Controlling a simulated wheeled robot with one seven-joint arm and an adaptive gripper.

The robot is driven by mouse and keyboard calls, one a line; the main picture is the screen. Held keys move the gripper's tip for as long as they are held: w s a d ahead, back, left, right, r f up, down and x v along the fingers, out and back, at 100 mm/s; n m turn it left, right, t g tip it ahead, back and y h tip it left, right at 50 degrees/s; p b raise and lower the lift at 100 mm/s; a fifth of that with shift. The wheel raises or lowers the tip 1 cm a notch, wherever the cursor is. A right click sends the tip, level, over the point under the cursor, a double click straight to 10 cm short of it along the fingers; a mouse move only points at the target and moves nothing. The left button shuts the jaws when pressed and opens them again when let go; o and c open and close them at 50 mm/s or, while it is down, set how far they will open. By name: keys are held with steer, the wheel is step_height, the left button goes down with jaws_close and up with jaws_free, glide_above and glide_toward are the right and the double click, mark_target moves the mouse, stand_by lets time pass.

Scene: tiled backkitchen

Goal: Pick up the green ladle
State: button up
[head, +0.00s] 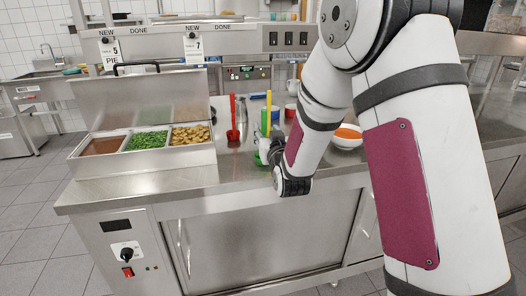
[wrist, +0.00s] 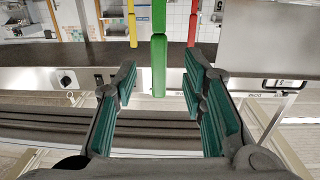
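The green ladle (head: 264,122) stands on the steel counter with its handle up, and its lower part is partly hidden by my arm. In the wrist view the green handle (wrist: 158,66) is centred between my finger pads, with gaps on both sides. My gripper (wrist: 161,82) is open, with dark fingers and teal pads. The near end of the handle lies around the level of the fingertips; I cannot tell how deep it sits between them. In the head view my gripper is mostly hidden behind my wrist.
A red ladle (head: 233,122) stands to the left and a yellow-handled utensil (head: 268,108) close beside the green one. A white bowl with orange food (head: 347,141) is to the right. Food trays (head: 148,141) are at left. The counter's front strip (head: 190,181) is clear.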

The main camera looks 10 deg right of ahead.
mark_target(265, 125)
steer(key=shift+w+d+r, duration=0.1)
steer(key=shift+w, duration=1.35)
steer(key=shift+w+d+r, duration=0.1)
steer(key=shift+w, duration=1.3)
jaws_close()
